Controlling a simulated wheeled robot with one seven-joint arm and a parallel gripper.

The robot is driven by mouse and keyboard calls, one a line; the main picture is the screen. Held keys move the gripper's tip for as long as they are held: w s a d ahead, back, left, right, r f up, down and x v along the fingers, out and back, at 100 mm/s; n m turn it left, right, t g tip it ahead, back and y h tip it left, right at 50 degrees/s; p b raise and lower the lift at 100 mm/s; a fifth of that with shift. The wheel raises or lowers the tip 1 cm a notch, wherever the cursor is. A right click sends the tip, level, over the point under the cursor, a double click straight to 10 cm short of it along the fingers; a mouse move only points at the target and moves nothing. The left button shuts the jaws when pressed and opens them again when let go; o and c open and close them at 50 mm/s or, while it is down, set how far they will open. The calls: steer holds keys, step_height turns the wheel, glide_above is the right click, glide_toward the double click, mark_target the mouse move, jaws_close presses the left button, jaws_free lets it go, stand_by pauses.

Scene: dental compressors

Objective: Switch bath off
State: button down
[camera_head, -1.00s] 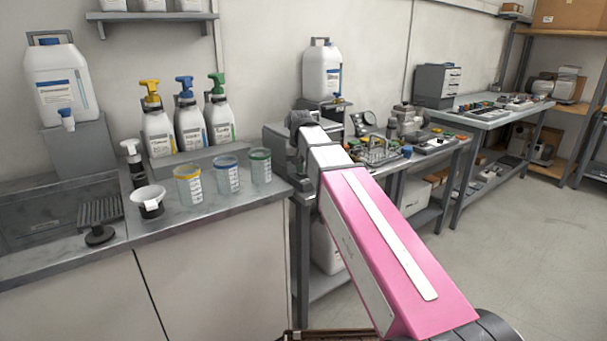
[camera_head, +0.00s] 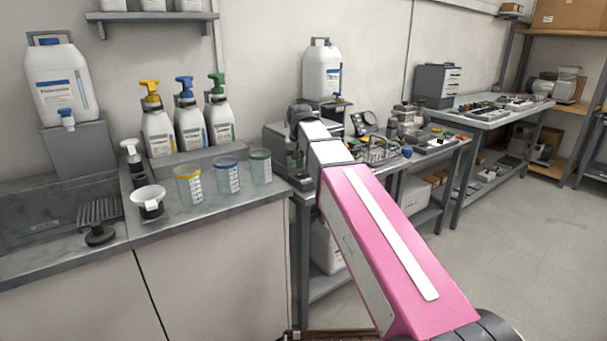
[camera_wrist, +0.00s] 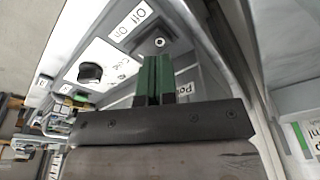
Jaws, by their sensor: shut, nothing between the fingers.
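The bath (camera_head: 277,149) is a grey box at the left end of the side bench in the head view, partly hidden by my arm. In the wrist view, its pale front panel (camera_wrist: 112,60) carries a small metal switch (camera_wrist: 159,42) beside an "Off / On" label (camera_wrist: 131,20). A black knob (camera_wrist: 90,72) is further left on the panel. My gripper (camera_wrist: 153,78) shows green fingers, shut and empty, with the tips just below the switch in the picture. I cannot tell whether they touch it or which way the switch is set. The head view hides the fingers.
A counter (camera_head: 205,211) on the left holds pump bottles, beakers with coloured rims (camera_head: 228,176) and a white funnel (camera_head: 148,197). A rack with small items (camera_head: 378,150) stands right of the bath. The floor at right (camera_head: 520,240) is clear.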

mark_target(300, 175)
steer(key=shift+r, duration=2.3)
